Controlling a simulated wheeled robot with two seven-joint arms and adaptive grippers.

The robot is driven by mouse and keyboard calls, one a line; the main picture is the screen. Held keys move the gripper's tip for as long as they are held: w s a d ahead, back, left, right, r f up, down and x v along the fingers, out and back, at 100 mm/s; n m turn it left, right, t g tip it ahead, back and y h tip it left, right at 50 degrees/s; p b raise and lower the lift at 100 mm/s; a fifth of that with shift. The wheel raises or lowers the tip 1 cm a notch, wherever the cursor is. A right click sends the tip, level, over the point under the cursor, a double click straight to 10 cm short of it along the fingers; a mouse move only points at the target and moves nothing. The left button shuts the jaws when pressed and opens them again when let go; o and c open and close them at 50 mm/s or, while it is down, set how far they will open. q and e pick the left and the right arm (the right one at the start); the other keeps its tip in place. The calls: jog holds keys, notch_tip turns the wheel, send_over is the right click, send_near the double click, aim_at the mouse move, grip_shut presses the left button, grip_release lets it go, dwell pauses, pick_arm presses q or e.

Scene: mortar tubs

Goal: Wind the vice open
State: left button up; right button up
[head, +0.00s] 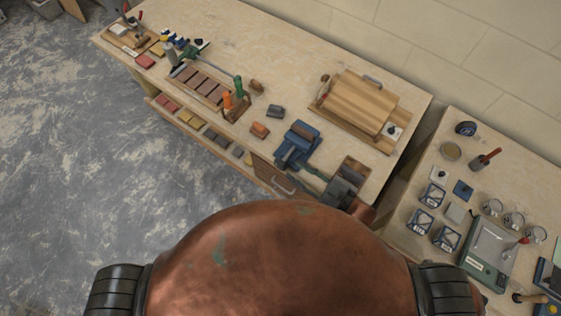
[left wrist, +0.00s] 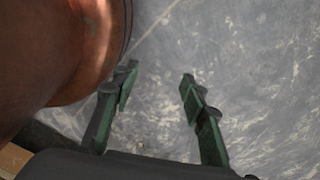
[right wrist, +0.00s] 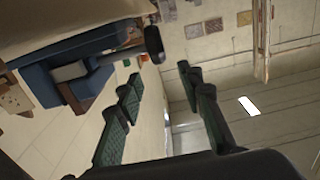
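The blue vice (head: 297,143) is fixed at the front edge of the workbench. It also shows at the left of the right wrist view (right wrist: 45,82), with a grey bar that ends in a dark knob (right wrist: 153,42). My right gripper (head: 318,174) is just in front of the vice and partly hides its front end. In the right wrist view its green fingers (right wrist: 160,76) are apart with nothing between them, and the knob is beyond the tips. My left gripper (left wrist: 153,80) is open and empty above the floor; it does not show in the head view.
The workbench (head: 240,45) carries a wooden board (head: 355,103) behind the vice and a tool rack (head: 236,101) to its left. A second bench at the right holds several tins and a scale (head: 488,245). Grey floor (head: 110,190) is open at the left.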

aim_at(286, 166)
jog(key=shift+w+a+f, duration=0.15)
jog(key=shift+a+f, duration=0.05)
jog(key=shift+f, duration=0.65)
jog(key=x, duration=0.5)
jog(key=shift+w+a+r+p, duration=0.15)
jog(key=shift+w+a+p, duration=0.1)
jog(key=shift+a+p, duration=0.1)
jog(key=shift+w+a, duration=0.3)
jog(key=shift+a, duration=0.2)
jog(key=c, duration=0.9)
pick_arm(q)
jog(key=shift+w+r, duration=0.25)
jog(key=shift+w, duration=0.7)
pick_arm(e)
grip_shut()
